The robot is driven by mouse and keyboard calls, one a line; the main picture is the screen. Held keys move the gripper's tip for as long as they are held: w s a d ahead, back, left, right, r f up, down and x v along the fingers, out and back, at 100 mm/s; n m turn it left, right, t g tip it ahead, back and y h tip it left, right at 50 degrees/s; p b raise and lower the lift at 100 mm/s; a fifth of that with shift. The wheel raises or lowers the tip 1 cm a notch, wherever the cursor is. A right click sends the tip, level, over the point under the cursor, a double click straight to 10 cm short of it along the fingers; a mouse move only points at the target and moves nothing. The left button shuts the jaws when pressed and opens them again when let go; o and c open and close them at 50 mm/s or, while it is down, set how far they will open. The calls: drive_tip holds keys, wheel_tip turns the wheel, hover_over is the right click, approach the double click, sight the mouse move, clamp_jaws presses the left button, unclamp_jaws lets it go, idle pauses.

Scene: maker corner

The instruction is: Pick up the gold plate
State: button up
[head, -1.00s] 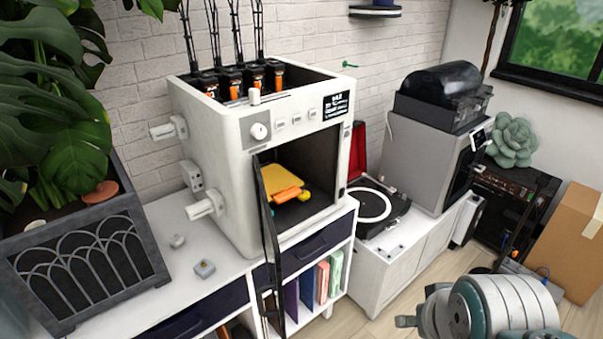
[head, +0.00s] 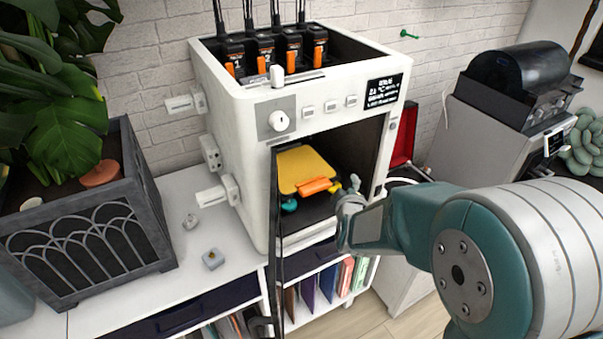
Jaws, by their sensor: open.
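The gold plate (head: 302,167) lies inside the open chamber of the white printer-like machine (head: 240,130). It is flat, yellow-gold, with an orange strip (head: 314,185) at its front edge. My gripper (head: 350,193) is at the right side of the chamber opening, to the right of the plate and apart from it. It looks small and is partly hidden by my arm, and I see nothing held in it. A small teal item (head: 289,204) sits below the plate's left front corner.
The machine's dark door (head: 276,250) stands open at the left of the opening. A planter (head: 85,240) stands at the left on the white cabinet. Two small knob-like items (head: 212,260) lie on the cabinet top. A red-lidded turntable (head: 403,135) is partly behind my arm.

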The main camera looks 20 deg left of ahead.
sight(312, 186)
drive_tip(key=s+a+f+n+t, duration=0.2)
drive_tip(key=a+f+n+t, duration=0.3)
drive_tip(key=a+f, duration=0.4)
drive_tip(key=shift+n+g+y, duration=0.4)
drive_tip(key=shift+n+g, duration=0.1)
drive_tip(key=shift+g, duration=0.2)
drive_tip(key=x, duration=0.7)
drive_tip(key=f+x, duration=0.1)
drive_tip(key=x, duration=0.2)
drive_tip(key=shift+w+d+f, duration=0.15)
drive_tip(key=shift+w, duration=0.1)
drive_tip(key=shift+c, duration=0.3)
clamp_jaws()
